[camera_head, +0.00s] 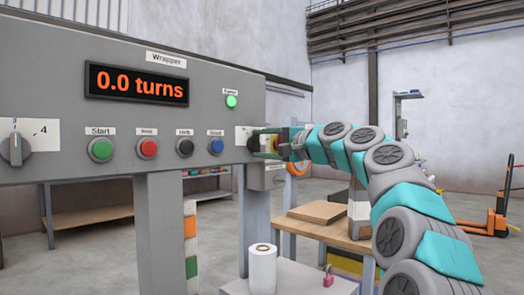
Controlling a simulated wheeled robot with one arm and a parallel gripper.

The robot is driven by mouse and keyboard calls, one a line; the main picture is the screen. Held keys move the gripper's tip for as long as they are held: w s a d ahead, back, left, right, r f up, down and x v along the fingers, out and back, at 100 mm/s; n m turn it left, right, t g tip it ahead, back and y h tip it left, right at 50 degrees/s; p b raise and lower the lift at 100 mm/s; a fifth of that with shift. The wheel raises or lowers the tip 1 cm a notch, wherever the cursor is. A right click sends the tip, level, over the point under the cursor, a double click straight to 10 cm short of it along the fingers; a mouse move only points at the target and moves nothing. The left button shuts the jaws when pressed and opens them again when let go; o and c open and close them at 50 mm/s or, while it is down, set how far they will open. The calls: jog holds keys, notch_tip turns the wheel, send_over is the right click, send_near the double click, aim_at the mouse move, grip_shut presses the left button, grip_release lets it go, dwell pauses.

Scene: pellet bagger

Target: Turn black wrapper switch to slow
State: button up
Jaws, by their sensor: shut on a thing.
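The black wrapper switch (254,144) is at the right end of the grey control panel (60,80), beside a pale label plate (241,132). My gripper (264,143) reaches it from the right and is shut on it. The fingers and arm cover much of the switch, so its pointer and setting cannot be read. The panel display (137,86) under the "Wrapper" label reads 0.0 turns. The "Power" lamp (231,101) glows green.
Green (100,149), red (147,148), black (185,147) and blue (216,146) buttons line the panel left of my gripper. A grey dial (15,149) is at far left. A white roll (262,269) and pink padlock (328,276) are below.

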jog(key=n, duration=0.1)
jog(key=n+b, duration=0.1)
jog(key=n, duration=0.1)
jog(key=shift+f, duration=0.25)
jog(key=shift+r+n+b, duration=0.1)
jog(key=shift+n+b, duration=0.35)
jog(key=shift+n, duration=0.75)
jog(key=o, duration=1.4)
jog(key=shift+r, duration=0.1)
jog(key=b+v, duration=0.1)
jog(key=v, duration=0.6)
jog(key=shift+s+d, duration=0.25)
jog(key=shift+d, duration=0.1)
